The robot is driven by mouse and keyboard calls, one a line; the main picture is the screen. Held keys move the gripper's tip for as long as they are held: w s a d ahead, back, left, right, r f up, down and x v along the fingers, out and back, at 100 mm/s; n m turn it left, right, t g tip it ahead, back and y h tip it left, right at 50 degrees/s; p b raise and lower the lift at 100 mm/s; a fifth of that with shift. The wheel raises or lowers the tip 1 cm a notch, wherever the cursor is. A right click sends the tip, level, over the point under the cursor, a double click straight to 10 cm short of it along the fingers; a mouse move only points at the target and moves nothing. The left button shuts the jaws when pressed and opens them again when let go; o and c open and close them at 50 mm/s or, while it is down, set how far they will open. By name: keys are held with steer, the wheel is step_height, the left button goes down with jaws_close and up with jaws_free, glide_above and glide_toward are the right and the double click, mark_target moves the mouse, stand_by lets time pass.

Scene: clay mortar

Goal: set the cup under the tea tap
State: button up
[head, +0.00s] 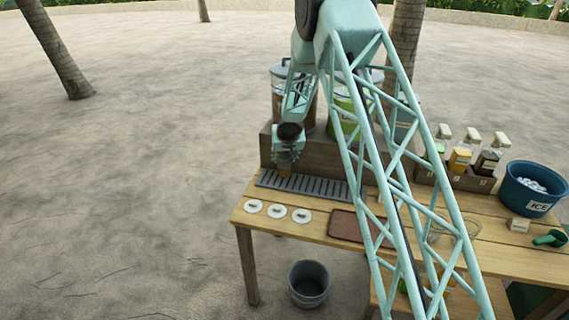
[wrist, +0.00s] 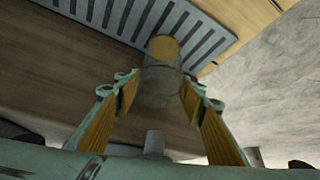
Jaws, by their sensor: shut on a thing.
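My gripper (wrist: 160,92) is shut on the cup (wrist: 162,82), a clear, greyish cylinder between its two wood-coloured finger pads in the wrist view. The cup's far end overlaps the slotted drip tray (wrist: 190,38) there; I cannot tell whether it touches the tray. In the head view my gripper (head: 286,168) hangs just above the left part of the drip tray (head: 318,189), in front of the wooden stand (head: 330,158). The cup is hard to make out there. A lidded dispenser (head: 279,72) stands behind my arm; its tap is hidden.
A green dispenser (head: 344,104) stands on the stand, partly behind my arm. Three white lids (head: 277,211) and a brown mat (head: 345,226) lie in front of the tray. A bottle crate (head: 468,180) and blue ice tub (head: 520,190) are right. A bucket (head: 309,284) stands below.

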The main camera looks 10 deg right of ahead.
steer(key=shift+f+b, duration=0.45)
steer(key=shift+f, duration=0.3)
steer(key=shift+f, duration=0.25)
steer(key=o, duration=1)
steer(key=shift+r, duration=0.3)
steer(key=p+v, duration=0.1)
steer(key=v, duration=1.1)
stand_by(0.4)
